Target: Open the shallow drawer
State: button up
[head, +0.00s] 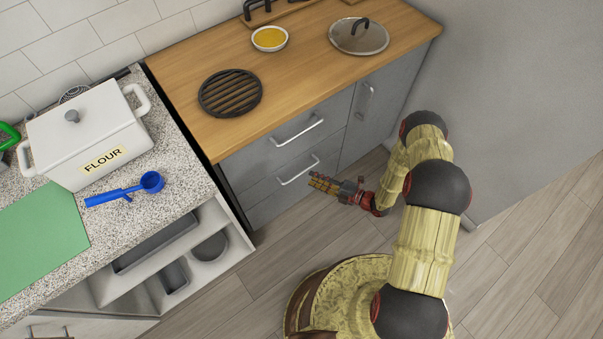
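A grey cabinet under a wooden top has two stacked drawer fronts, both closed. The upper drawer (262,155) has a silver bar handle (298,130). The lower drawer (270,203) has a similar handle (299,170). The upper front looks about as tall as the lower, so I cannot tell for sure which is the shallow one. My gripper (318,182) is in front of the lower drawer, close to the right end of its handle in the picture. I cannot see contact, and its finger gap is too small to make out.
A grey door (371,103) with a handle is right of the drawers. On the wooden top are a black grate (230,92), a bowl (269,38) and a lid (359,36). A speckled counter (178,178) bearing a flour container (95,130) is at left.

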aim_at(301, 173)
jog(key=b+x, duration=0.1)
jog(key=x, duration=0.6)
jog(key=shift+s+b, duration=0.1)
jog(key=shift+b, duration=0.3)
jog(key=shift+c, duration=0.6)
grip_shut()
